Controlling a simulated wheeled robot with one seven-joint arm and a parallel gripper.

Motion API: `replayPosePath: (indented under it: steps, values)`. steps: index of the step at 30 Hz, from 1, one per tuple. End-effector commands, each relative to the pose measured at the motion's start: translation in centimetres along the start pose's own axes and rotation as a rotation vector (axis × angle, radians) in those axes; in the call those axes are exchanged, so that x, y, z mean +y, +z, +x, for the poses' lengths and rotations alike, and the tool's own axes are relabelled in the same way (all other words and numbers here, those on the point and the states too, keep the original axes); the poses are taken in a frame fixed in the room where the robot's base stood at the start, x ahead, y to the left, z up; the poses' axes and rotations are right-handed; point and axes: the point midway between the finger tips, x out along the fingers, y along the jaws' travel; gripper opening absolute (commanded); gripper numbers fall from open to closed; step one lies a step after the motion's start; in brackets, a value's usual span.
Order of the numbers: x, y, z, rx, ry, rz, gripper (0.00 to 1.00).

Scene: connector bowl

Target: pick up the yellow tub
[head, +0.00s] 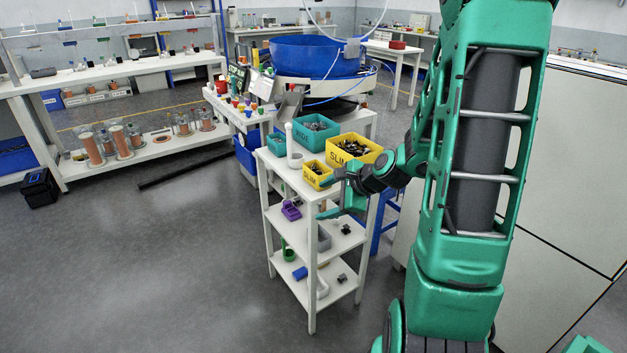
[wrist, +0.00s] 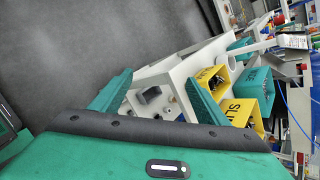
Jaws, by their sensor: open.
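Two yellow tubs marked SLIM stand on the top of a white shelf cart. The smaller yellow tub (head: 317,178) is at the front edge; the larger yellow tub (head: 350,152) is behind it to the right. Both hold dark small parts. In the wrist view the smaller tub (wrist: 211,77) and larger tub (wrist: 247,117) lie right of my gripper's right finger, which hides part of them. My gripper (head: 330,198) is open and empty, beside the cart's near edge close to the smaller tub; it also shows in the wrist view (wrist: 160,78). I cannot tell whether it touches.
A teal tub (head: 315,130), a smaller teal tub (head: 277,144) and a white upright pipe piece (head: 292,150) share the cart top. Lower shelves (head: 292,222) hold a purple piece and other parts. A blue bowl (head: 315,57) stands behind.

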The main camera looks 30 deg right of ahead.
Motion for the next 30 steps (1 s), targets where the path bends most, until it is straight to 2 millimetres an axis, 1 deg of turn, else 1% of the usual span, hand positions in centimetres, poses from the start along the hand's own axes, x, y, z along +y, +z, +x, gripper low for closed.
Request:
replayPosePath:
  steps: [1, 3, 6, 9, 12, 14, 17, 24, 30]
  values:
    - [-1.0, -0.6, 0.9, -0.034, -0.051, 0.148, 0.69]
    - [-2.7, -0.8, 1.7, -0.090, -0.125, 0.345, 0.69]
    - [-4.8, -1.6, 2.2, -0.161, -0.211, 0.584, 0.69]
    - [-6.4, -2.5, 2.3, -0.216, -0.273, 0.761, 0.69]
    - [-7.3, -3.1, 2.2, -0.252, -0.311, 0.869, 0.69]
    - [-7.7, -3.3, 2.3, -0.265, -0.322, 0.906, 0.69]
    - [-8.3, -3.3, 3.1, -0.273, -0.328, 0.926, 0.69]
    - [-9.6, -3.0, 6.3, -0.273, -0.327, 0.922, 0.69]
    - [-10.1, -2.9, 7.5, -0.272, -0.328, 0.921, 0.69]
